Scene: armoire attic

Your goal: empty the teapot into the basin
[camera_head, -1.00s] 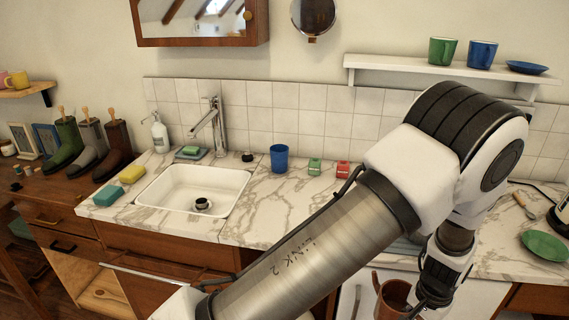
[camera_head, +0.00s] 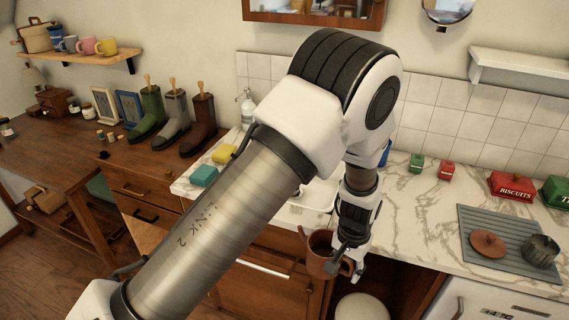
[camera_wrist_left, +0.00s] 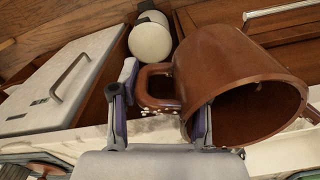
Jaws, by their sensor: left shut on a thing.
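The brown teapot (camera_head: 319,262) hangs from my left gripper (camera_head: 347,262) in front of the counter's front edge. In the left wrist view the teapot (camera_wrist_left: 225,65) shows its wide open mouth, with no lid on it. The fingers of my left gripper (camera_wrist_left: 160,110) are shut on its handle. Whether liquid is inside cannot be told. The white basin (camera_head: 318,194) is set in the marble counter behind my left arm, which hides most of it. The teapot is in front of the basin, apart from it. My right gripper is not in view.
A grey ribbed mat (camera_head: 475,222) on the right of the counter holds a brown lid (camera_head: 488,244) and a dark metal pot (camera_head: 541,250). Red and green tins stand behind. Yellow and teal sponges (camera_head: 204,176) lie left of the basin. An open cabinet with a pale round object (camera_head: 362,307) is below.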

